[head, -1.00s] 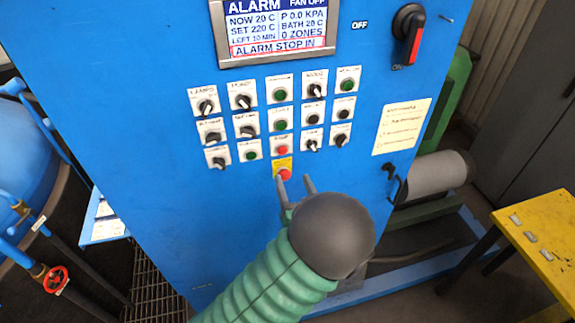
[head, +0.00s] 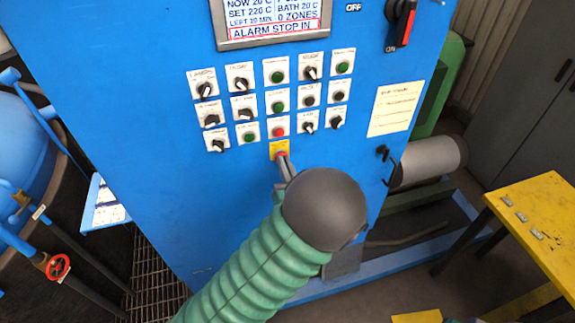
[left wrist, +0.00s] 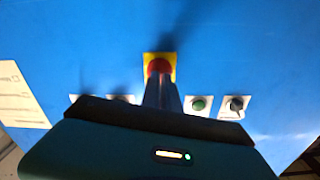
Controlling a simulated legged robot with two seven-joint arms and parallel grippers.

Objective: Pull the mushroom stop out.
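The red mushroom stop (head: 282,154) sits on a yellow plate at the bottom of the button rows on the blue cabinet. My left gripper (head: 281,162) reaches it from below, its two fingers close together at the red head. In the left wrist view the red head (left wrist: 160,66) shows at the fingertips (left wrist: 160,80), which cover its lower part. The fingers look shut on it. Whether the stop is pushed in or out is hard to see; the screen (head: 272,18) reads "ALARM STOP IN". My right gripper is not in view.
Rows of knobs and lamps, including a red button (head: 279,131), lie just above the stop. A black hooked handle (head: 389,168) is at the right. A yellow table (head: 545,215) stands at the far right, and blue pipes with a red valve wheel (head: 58,267) at the left.

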